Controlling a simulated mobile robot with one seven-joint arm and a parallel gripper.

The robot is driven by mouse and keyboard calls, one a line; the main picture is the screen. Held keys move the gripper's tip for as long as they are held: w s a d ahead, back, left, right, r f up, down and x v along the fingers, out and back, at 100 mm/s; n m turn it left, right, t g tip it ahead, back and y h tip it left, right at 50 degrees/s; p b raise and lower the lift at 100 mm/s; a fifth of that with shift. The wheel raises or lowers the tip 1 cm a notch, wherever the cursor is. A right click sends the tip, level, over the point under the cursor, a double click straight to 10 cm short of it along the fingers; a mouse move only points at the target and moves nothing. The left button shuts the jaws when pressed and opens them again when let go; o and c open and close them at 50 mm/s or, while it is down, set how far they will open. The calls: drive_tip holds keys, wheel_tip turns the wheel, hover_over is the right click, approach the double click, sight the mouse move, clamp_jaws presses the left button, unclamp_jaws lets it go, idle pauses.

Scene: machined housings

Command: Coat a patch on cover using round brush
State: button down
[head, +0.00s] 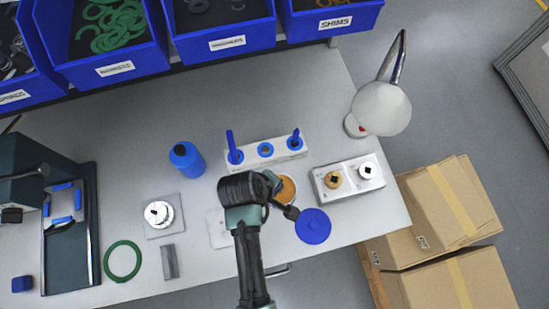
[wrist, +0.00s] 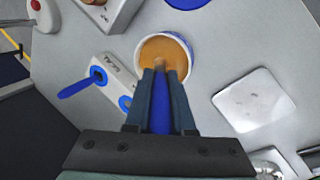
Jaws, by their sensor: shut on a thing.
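My gripper (wrist: 161,80) is shut on the blue handle of the round brush (wrist: 161,106). The brush's tip end is at the orange-brown liquid in a round pot (wrist: 190,45); how deep it reaches is unclear. In the head view my arm partly hides the pot (head: 289,188) and the brush. A pale square plate with rounded corners, seemingly the cover (wrist: 253,100), lies flat on the bench beside the pot. Faint small marks show on it. In the head view the plate (head: 217,230) is partly behind my arm.
A white brush rack (head: 268,152) with two blue handles upright stands behind the pot. A blue disc (head: 313,226) lies right of it, near a metal block (head: 348,180) and a lamp (head: 380,108). A blue bottle (head: 186,160) and a green ring (head: 122,261) are left.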

drive_tip(key=shift+s+f, duration=0.1)
wheel_tip(320, 180, up, 7)
drive_tip(key=p, duration=0.8)
idle(1.0)
